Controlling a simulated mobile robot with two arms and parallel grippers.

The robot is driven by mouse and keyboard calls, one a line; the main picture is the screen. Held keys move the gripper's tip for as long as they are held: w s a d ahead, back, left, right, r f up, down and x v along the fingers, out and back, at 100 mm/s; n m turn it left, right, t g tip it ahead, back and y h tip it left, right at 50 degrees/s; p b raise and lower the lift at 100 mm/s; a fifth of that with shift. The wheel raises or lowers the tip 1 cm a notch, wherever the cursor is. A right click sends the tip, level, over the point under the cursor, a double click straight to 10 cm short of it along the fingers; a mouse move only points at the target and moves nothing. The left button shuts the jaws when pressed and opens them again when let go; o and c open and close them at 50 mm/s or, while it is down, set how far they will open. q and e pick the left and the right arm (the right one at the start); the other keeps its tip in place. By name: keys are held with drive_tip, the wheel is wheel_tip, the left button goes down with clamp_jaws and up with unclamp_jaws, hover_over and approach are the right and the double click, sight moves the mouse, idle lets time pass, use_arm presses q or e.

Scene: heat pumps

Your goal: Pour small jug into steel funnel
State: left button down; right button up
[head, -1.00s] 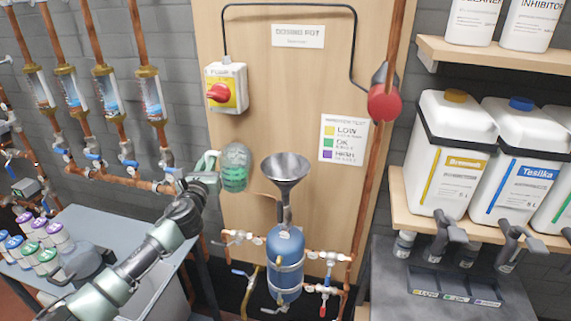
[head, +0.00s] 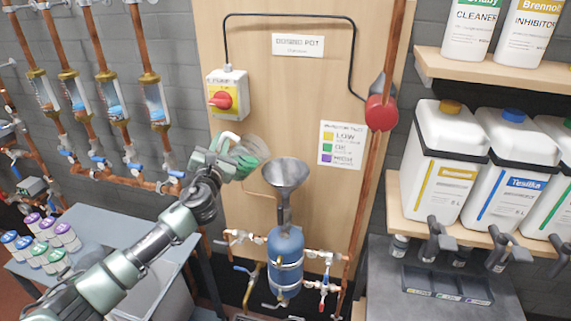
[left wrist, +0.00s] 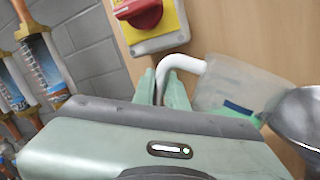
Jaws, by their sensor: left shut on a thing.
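The small jug (head: 250,151) is clear with green liquid inside and a white handle. In the head view it is tilted to the right, its mouth side close to the funnel's upper left rim. My left gripper (head: 229,158) is shut on its handle. The jug also shows in the left wrist view (left wrist: 225,88), with green liquid low at its right end beside the funnel (left wrist: 303,117). The steel funnel (head: 286,174) stands upright above the blue dosing pot (head: 286,262). I cannot tell whether liquid is flowing. My right gripper is not in view.
A red rotary switch (head: 221,100) is on the board above the jug. Copper pipes with valves (head: 322,289) surround the pot. Large white canisters (head: 440,165) stand on a shelf at right. Several small bottles (head: 49,241) stand on the left table.

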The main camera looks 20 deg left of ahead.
sight(228, 134)
use_arm(q)
drive_tip(key=shift+d+r+m+p, duration=0.25)
drive_tip(key=shift+d+r, duration=0.05)
drive_tip(key=shift+r, duration=0.3)
drive_tip(key=shift+d+r+m+p, duration=0.25)
drive_tip(key=shift+d+r, duration=0.05)
drive_tip(key=shift+r, duration=0.3)
drive_tip(key=shift+d+f+m+b, duration=0.2)
drive_tip(key=shift+f+m+b, duration=0.1)
drive_tip(key=shift+b, duration=0.1)
drive_tip(key=shift+w+d+r+m, duration=0.15)
drive_tip(key=shift+r+m, duration=0.05)
drive_tip(key=shift+m, duration=0.2)
drive_tip(key=shift+d+r, duration=0.1)
drive_tip(key=shift+d, duration=0.05)
drive_tip(key=shift+d+r+m+t+h, duration=0.3)
drive_tip(key=shift+r+m, duration=0.1)
drive_tip(key=shift+m, duration=0.2)
drive_tip(key=shift+r+p, duration=0.15)
drive_tip(key=shift+p, duration=0.15)
drive_tip(key=shift+d+r+m, duration=0.25)
drive_tip(key=shift+r+m, duration=0.15)
drive_tip(key=shift+m, duration=0.2)
drive_tip(key=shift+d+m, duration=0.1)
drive_tip(key=shift+m, duration=0.2)
